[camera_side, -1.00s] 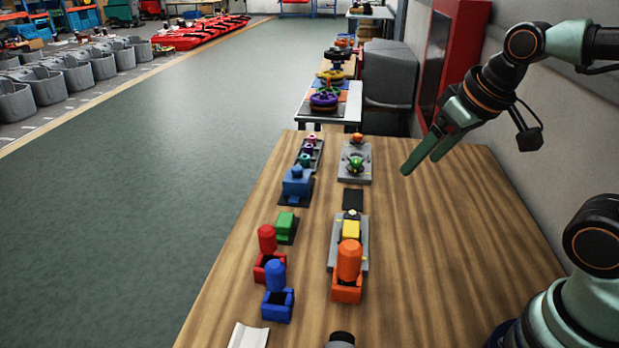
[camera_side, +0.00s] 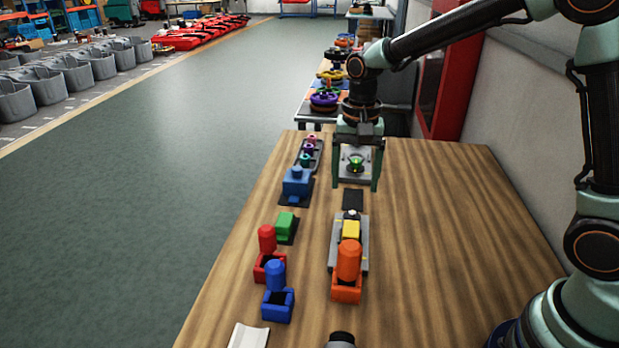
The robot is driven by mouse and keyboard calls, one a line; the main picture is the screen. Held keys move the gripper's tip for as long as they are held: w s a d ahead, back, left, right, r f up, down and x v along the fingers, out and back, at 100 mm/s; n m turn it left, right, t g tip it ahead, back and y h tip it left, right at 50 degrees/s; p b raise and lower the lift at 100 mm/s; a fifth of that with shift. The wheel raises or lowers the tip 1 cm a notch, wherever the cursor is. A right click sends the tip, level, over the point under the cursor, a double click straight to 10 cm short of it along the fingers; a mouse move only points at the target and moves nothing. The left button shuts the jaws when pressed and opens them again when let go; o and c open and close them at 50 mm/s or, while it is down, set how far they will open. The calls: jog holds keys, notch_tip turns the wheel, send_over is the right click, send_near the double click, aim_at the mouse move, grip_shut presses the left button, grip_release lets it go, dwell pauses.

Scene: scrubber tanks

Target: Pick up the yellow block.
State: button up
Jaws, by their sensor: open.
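The yellow block (camera_side: 351,229) sits on a grey plate (camera_side: 335,245) in the middle of the wooden table, just behind an orange cylinder (camera_side: 348,262) that hides part of its near side. My gripper (camera_side: 357,186) points down with its two green fingers spread wide. It is empty and stands farther back than the yellow block, at the grey holder with a green part. The fingers show on either side of that holder. I cannot tell how high the fingertips are above the table.
The green part (camera_side: 355,163) shows between my fingers. An orange box (camera_side: 347,291) holds the orange cylinder. To the left stand a blue block (camera_side: 296,184), a green block (camera_side: 286,222), a red cylinder (camera_side: 267,240) and a blue cylinder (camera_side: 275,275). The table's right side (camera_side: 450,230) is clear.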

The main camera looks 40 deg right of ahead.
aim_at(351, 228)
notch_tip(351, 228, down, 12)
jog(key=shift+d, duration=0.15)
dwell(0.5)
grip_shut()
